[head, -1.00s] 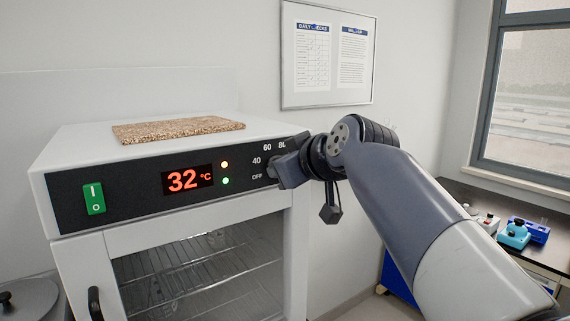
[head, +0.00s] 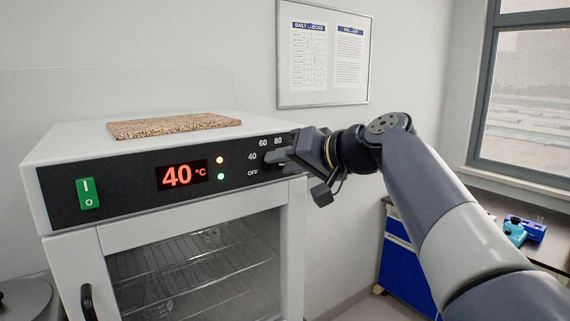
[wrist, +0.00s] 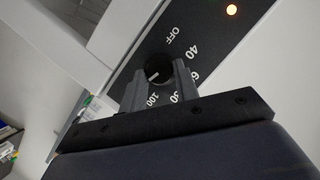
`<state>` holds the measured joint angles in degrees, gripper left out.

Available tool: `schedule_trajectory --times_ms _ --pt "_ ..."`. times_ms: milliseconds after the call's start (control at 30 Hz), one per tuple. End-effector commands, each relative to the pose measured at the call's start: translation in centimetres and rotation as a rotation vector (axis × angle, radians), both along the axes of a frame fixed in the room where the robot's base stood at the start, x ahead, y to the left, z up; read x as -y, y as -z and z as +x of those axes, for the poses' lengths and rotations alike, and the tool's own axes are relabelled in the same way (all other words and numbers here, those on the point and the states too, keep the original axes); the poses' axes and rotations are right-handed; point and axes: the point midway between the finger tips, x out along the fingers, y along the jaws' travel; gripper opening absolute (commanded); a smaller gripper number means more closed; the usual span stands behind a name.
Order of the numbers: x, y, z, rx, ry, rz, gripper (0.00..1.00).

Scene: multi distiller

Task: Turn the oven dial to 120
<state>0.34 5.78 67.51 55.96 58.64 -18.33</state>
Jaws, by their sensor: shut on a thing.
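The white oven (head: 75,150) has a black front panel with a red display (head: 182,175) reading 40 °C. The black dial (wrist: 158,68) is at the right end of the panel. In the wrist view a white mark shows on it, and OFF, 40, 100 and part of other numbers show around it. My gripper (head: 281,157) is shut on the dial, with a finger on either side of it, as the wrist view (wrist: 158,82) also shows. The gripper hides much of the dial and the right part of the scale in the head view. I cannot see the 120 mark.
A cork board (head: 175,126) lies on top of the oven. A green power switch (head: 88,193) is at the panel's left. The glass door (head: 195,262) below is shut. A dark counter (head: 480,200) stands at the right. Free space lies between oven and counter.

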Motion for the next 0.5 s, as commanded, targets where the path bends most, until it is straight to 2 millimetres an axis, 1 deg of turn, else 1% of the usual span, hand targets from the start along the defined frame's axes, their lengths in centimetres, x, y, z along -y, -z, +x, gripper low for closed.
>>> schedule_trajectory --times_ms 33,200,500 --pt "0.03 0.34 0.06 -0.021 0.000 0.022 0.07" --pt "0.03 0.37 0.05 -0.066 -0.002 0.087 0.07" --pt "0.05 0.39 0.08 -0.100 -0.002 0.137 0.07"
